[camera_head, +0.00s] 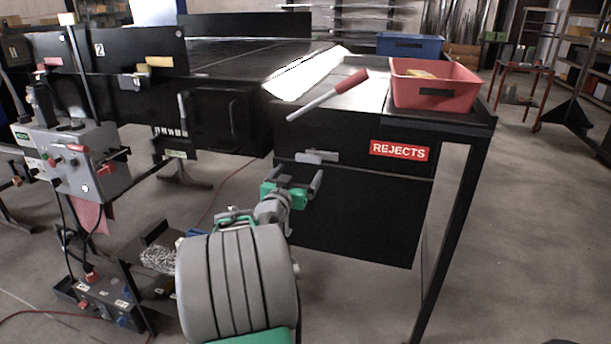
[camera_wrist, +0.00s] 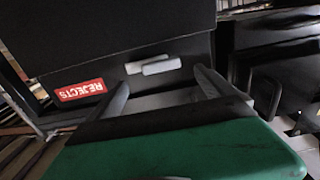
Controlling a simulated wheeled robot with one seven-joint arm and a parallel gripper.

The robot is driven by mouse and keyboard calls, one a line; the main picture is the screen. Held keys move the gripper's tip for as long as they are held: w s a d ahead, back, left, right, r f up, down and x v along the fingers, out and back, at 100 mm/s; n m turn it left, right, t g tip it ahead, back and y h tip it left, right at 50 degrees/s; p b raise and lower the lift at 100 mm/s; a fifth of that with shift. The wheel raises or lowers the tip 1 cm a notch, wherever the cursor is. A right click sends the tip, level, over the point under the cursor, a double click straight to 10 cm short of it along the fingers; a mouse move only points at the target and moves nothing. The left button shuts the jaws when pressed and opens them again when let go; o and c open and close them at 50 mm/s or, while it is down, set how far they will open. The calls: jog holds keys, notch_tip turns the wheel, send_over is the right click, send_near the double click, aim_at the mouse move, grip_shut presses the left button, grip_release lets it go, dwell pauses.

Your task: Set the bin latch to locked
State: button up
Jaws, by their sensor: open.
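The bin latch (camera_head: 317,157) is a small light grey bar on the black reject bin front (camera_head: 350,210), left of the red REJECTS label (camera_head: 400,150). It lies roughly level in the head view. In the wrist view the latch (camera_wrist: 160,66) shows between the fingers and just beyond their tips, on a grey backing plate. My gripper (camera_head: 297,178) is open and empty, its fingers pointing at the bin front, close below the latch in the head view. In the wrist view the gripper (camera_wrist: 162,82) straddles the latch's line; I cannot tell any contact.
A lever with a red grip (camera_head: 338,90) slants above the bin's top edge. A red tray (camera_head: 435,92) stands on top at the right, with a blue bin (camera_head: 410,45) behind it. A grey control box (camera_head: 75,160) stands at the left.

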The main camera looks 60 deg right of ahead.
aim_at(307, 160)
jog(key=d, duration=0.5)
jog(key=w+d, duration=0.1)
jog(key=d, duration=0.1)
jog(key=shift+w+d+r+p, duration=0.1)
jog(key=shift+d+r+p, duration=0.1)
jog(key=shift+p, duration=0.2)
jog(key=shift+c, duration=0.3)
grip_shut()
